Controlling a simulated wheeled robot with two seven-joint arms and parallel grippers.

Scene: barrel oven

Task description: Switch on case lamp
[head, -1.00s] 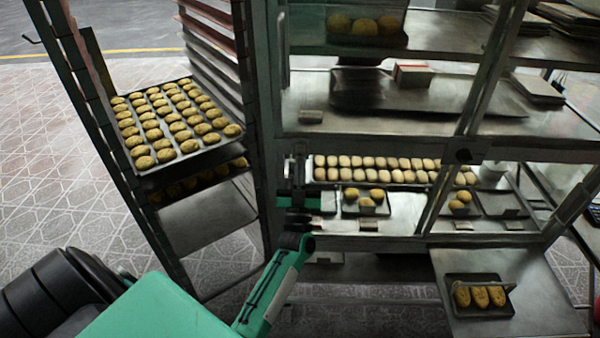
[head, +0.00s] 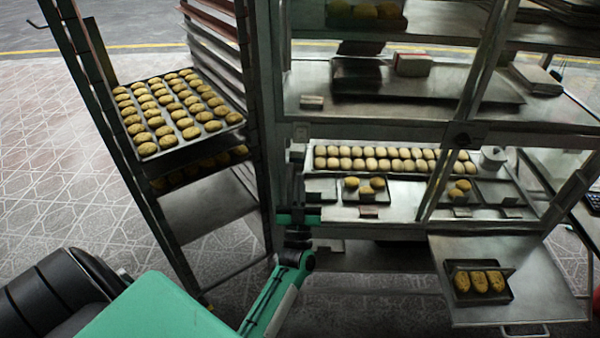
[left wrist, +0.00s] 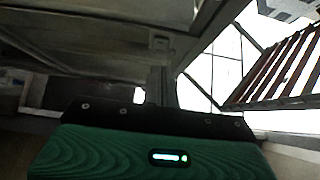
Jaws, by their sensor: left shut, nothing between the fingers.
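The display case (head: 375,133) is a metal-framed cabinet with glass and several shelves. Its lower shelf, with buns on it, looks bright. My left gripper (head: 297,165) is upright in front of the case's left front post, at lower-shelf height. It is shut and empty; whether it touches the post is unclear. A small fitting (head: 300,133) sits on the frame just above it; I cannot tell if it is the lamp switch. In the left wrist view, a small box-shaped fitting (left wrist: 160,42) sits on the frame beyond my green wrist. My right gripper is out of view.
A rack with a tray of buns (head: 177,143) stands close on the left. A fold-out shelf (head: 540,290) with a small tray of loaves (head: 478,303) juts out at lower right. Patterned floor (head: 45,190) is free at far left.

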